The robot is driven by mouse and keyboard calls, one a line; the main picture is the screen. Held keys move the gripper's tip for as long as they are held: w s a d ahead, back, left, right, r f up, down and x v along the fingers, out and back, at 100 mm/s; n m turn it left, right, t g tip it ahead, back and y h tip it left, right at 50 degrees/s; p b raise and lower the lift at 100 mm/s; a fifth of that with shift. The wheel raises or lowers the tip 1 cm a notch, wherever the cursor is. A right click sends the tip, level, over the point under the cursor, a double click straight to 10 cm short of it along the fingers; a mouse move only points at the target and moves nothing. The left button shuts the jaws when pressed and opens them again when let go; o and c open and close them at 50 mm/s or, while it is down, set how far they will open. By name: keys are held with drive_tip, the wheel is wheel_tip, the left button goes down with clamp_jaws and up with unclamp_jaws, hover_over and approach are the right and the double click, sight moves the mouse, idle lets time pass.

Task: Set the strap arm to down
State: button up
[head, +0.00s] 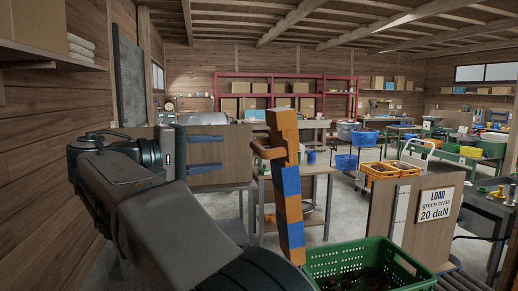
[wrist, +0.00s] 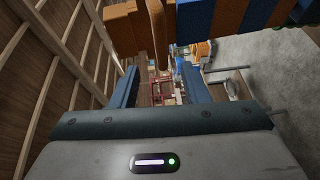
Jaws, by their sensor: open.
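Contact cannot be told.
A green crate (head: 312,262) with dark contents stands at the front. A wooden panel (head: 405,215) with a load sign (head: 437,204) and an orange crate (head: 394,168) are to the right. A brown board (head: 228,160) on a table stands behind my gripper.

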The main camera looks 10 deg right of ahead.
sight(255, 150)
drive_tip(key=p+x, duration=0.1)
drive_tip(key=x, duration=1.1)
drive_tip(key=shift+d+p, duration=0.25)
drive_tip(key=shift+p, duration=0.1)
clamp_jaws()
